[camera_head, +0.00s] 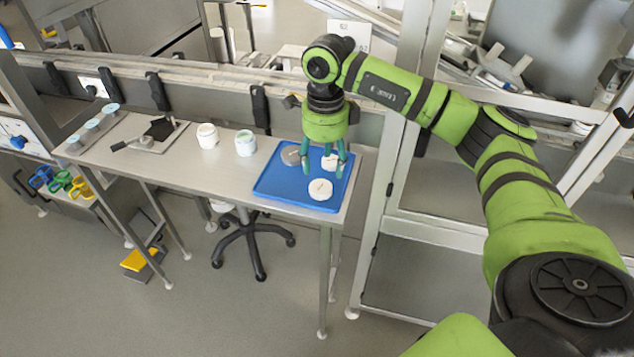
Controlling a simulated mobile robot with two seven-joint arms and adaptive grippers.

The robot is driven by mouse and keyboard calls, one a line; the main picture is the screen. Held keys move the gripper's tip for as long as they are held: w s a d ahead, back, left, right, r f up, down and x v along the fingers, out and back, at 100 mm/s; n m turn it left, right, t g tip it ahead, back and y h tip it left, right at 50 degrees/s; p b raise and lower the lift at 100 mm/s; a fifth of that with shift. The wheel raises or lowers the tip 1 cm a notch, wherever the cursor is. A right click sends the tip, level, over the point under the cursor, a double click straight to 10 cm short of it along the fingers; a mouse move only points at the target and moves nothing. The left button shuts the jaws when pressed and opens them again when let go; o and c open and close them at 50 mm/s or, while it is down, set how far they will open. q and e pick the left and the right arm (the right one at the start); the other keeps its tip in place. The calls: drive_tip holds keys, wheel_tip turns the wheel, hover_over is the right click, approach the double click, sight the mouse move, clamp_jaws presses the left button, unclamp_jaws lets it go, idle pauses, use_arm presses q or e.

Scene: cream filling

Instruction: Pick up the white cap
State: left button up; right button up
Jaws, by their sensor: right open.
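A blue tray (273,187) lies at the right end of the long metal table. One white cap (320,190) lies on the tray near its front right. Another white cap (329,163) lies farther back on the tray, partly hidden by my fingers. A greyish round piece (290,155) lies at the tray's back left. My right gripper (323,172) points down over the tray, open, with its green fingers around or just above the back cap; I cannot tell whether they touch it. My left gripper is not in view.
Two white jars, one (207,136) and a second (245,143), stand left of the tray. A dark scoop-like tool (160,129) and several small cups (93,124) are farther left. A metal rail (180,75) runs behind the table. A frame post stands at right.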

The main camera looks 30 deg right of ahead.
sight(321, 186)
drive_tip(key=shift+s+a+f+p, duration=0.1)
drive_tip(key=shift+f+p, duration=0.3)
drive_tip(key=shift+f, duration=0.5)
drive_tip(key=f, duration=0.2)
drive_tip(key=f+p, duration=0.1)
drive_tip(key=shift+a+f, duration=0.3)
drive_tip(key=shift+f, duration=0.5)
drive_tip(key=shift+c, duration=0.4)
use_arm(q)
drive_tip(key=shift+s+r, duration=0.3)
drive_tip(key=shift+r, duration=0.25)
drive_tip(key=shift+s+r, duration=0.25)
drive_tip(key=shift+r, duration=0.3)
use_arm(e)
drive_tip(key=c, duration=0.5)
